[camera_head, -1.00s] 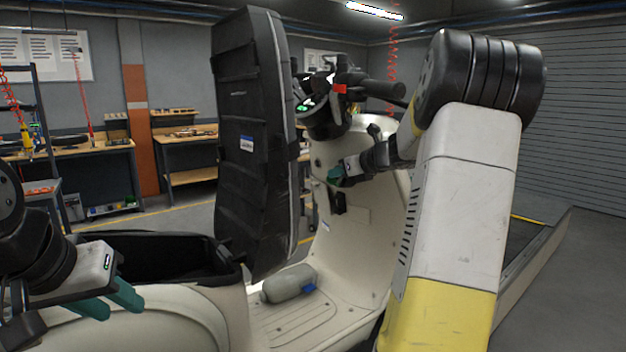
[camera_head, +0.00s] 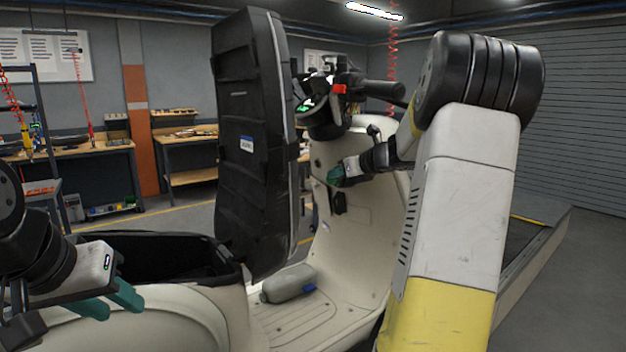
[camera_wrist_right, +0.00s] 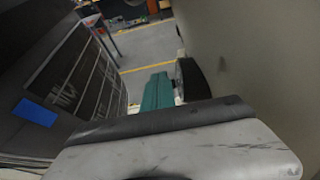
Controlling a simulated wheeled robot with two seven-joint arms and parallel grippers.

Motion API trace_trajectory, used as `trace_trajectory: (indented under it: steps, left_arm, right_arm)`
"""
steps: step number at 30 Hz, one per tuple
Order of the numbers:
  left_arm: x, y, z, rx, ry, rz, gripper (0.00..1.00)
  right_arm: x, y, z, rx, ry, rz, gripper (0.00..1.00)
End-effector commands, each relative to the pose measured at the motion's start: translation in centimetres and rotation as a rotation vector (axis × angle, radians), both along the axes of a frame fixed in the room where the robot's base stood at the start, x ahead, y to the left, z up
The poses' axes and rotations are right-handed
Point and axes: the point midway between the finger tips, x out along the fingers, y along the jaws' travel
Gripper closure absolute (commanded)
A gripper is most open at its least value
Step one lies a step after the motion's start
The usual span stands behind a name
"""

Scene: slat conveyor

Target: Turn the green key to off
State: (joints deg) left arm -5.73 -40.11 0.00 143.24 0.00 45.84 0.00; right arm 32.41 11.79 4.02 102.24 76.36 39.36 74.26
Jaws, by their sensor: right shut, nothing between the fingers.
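A cream scooter (camera_head: 345,245) stands in front of me with its dark seat (camera_head: 250,140) raised upright. My right gripper (camera_head: 333,176) is shut with nothing between its teal fingers, close to the inner face of the scooter's front panel. I cannot tell whether it touches the panel. In the right wrist view its teal fingers (camera_wrist_right: 157,92) lie beside a dark rounded part (camera_wrist_right: 190,80) on the pale panel. I cannot make out the green key; the gripper may hide it. My left gripper (camera_head: 108,303) is open and empty beside the open seat compartment.
The handlebar (camera_head: 380,90) and a lit green display (camera_head: 303,107) are above my right gripper. A grey bottle-like object (camera_head: 288,283) lies on the footboard. A small black part (camera_head: 338,203) sits on the panel just below the gripper. Workbenches stand behind.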

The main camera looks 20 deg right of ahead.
Motion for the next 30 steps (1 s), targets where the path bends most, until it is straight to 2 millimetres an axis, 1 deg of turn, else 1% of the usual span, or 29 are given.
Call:
trace_trajectory:
  steps: [1,3,13,30]
  left_arm:
    - [0.0,0.0,0.0,0.0,0.0,0.0,0.64]
    - [0.0,0.0,0.0,0.0,0.0,0.0,0.64]
    - [0.0,0.0,0.0,0.0,0.0,0.0,0.64]
    - [0.0,0.0,0.0,0.0,0.0,0.0,0.64]
  right_arm:
    - [-0.1,0.2,-1.7,0.004,0.028,0.003,1.0]
    - [-0.2,0.2,-1.6,0.004,0.028,0.003,1.0]
    - [-1.7,-0.5,-0.7,0.005,0.027,0.003,1.0]
    - [-4.5,-1.5,1.6,0.005,0.017,0.002,1.0]
